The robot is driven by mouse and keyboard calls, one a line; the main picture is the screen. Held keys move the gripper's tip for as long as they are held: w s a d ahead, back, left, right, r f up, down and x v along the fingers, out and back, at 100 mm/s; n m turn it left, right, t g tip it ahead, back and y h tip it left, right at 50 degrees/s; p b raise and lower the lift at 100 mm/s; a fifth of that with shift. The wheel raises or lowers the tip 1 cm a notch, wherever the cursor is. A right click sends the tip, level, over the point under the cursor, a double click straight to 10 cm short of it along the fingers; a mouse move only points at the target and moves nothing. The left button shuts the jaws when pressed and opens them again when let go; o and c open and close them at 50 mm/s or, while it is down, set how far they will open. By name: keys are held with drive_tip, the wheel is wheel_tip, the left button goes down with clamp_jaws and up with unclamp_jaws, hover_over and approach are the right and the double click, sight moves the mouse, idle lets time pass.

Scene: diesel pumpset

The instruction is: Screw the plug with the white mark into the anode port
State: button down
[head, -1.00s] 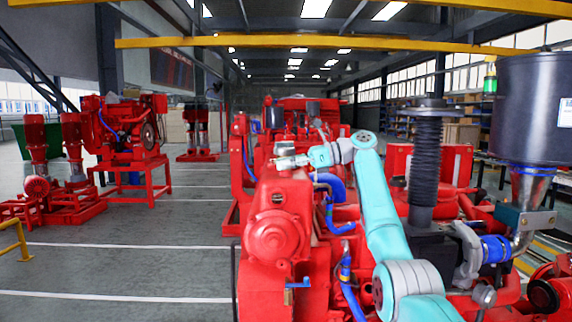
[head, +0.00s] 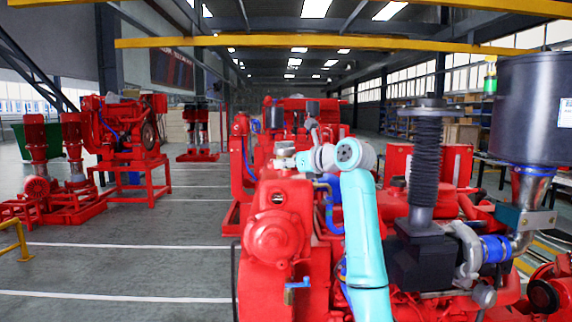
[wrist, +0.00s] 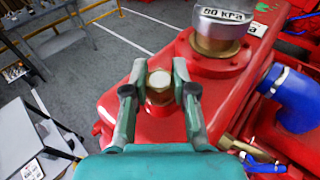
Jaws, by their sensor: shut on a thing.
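In the wrist view, a brass plug (wrist: 160,87) with a white mark on its top stands between the two fingers of my gripper (wrist: 159,82). The fingers are shut on its sides. The plug appears upright, over the top of a red tank (wrist: 113,103). Its lower end and the anode port are hidden, so I cannot tell whether the threads are in the port. In the head view, my gripper (head: 284,152) is small, above the red engine block, and the plug cannot be made out.
A silver cap marked 50 kPa (wrist: 221,18) on a brass neck stands close behind the gripper to the right. A blue hose (wrist: 292,90) and a brass fitting (wrist: 245,148) lie to the right. A grey table (wrist: 42,130) stands at left beyond open floor.

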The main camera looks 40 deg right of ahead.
drive_tip(key=shift+f+m+h, duration=0.1)
drive_tip(key=shift+m+h, duration=1.1)
drive_tip(key=shift+h, duration=0.4)
drive_tip(key=c, duration=1.1)
unclamp_jaws()
drive_tip(key=shift+w, duration=0.1)
drive_tip(key=shift+o, duration=0.2)
drive_tip(key=shift+d+n+y, duration=0.2)
drive_tip(key=shift+n+y, duration=0.5)
drive_tip(key=shift+y, duration=0.2)
drive_tip(key=n+g+y, duration=0.1)
drive_tip(key=n+y, duration=0.3)
drive_tip(key=y, duration=0.1)
drive_tip(key=shift+a+y, duration=0.1)
drive_tip(key=shift+y, duration=0.2)
drive_tip(key=n+g+y, duration=0.5)
drive_tip(key=n+y, duration=0.1)
drive_tip(key=shift+a+g, duration=0.1)
drive_tip(key=shift+g, duration=0.2)
drive_tip(key=shift+n+y, duration=0.3)
